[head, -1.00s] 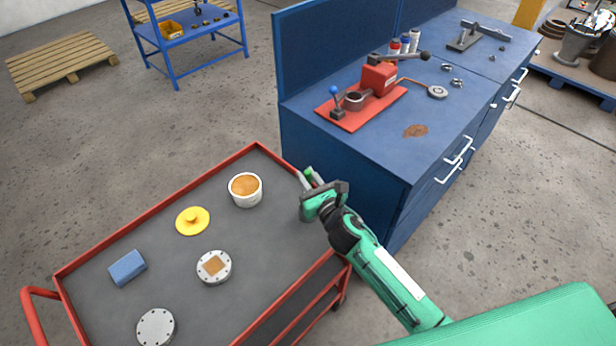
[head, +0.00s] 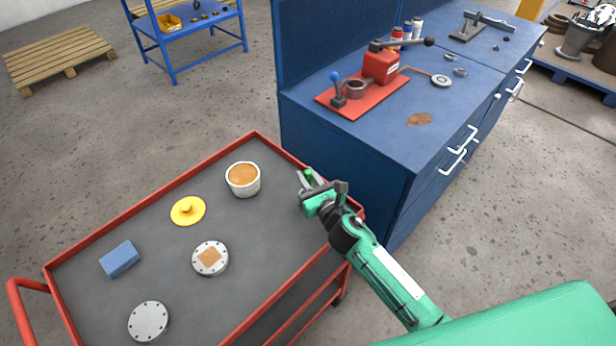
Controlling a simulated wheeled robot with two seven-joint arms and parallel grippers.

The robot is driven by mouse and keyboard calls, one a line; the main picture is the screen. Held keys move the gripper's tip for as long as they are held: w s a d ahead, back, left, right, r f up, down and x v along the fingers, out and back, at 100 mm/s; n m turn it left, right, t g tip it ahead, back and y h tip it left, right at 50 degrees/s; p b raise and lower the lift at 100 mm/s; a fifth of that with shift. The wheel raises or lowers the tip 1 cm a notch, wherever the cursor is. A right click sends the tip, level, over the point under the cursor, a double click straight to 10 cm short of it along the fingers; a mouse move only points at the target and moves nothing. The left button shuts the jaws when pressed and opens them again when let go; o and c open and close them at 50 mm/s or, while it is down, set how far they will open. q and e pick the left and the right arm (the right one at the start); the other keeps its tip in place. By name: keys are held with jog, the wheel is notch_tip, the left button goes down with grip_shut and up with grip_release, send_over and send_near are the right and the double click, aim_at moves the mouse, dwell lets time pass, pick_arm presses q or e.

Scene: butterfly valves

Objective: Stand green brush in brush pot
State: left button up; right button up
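My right gripper (head: 309,178) hangs over the cart's right edge, its two grey fingers pointing away from me. A small bright green piece, seemingly the green brush (head: 309,173), shows between the fingertips; most of it is hidden. A white round pot (head: 243,188) with an orange-brown top stands on the cart, left of the gripper and apart from it. I cannot tell whether it is the brush pot. No brush shows in it. My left gripper is out of the picture.
The red-rimmed cart (head: 150,196) also holds a yellow knobbed lid (head: 188,211), a blue block (head: 120,259) and two grey flanged discs (head: 210,258). A blue workbench (head: 400,160) stands close at the right, carrying a red fixture (head: 365,95) and a brown smear (head: 419,119).

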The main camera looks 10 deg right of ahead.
jog(key=o, duration=0.5)
jog(key=shift+c, duration=0.2)
jog(key=b+v, duration=0.3)
jog(key=v, duration=1)
jog(key=shift+s+d, duration=0.2)
jog(key=shift+s, duration=0.15)
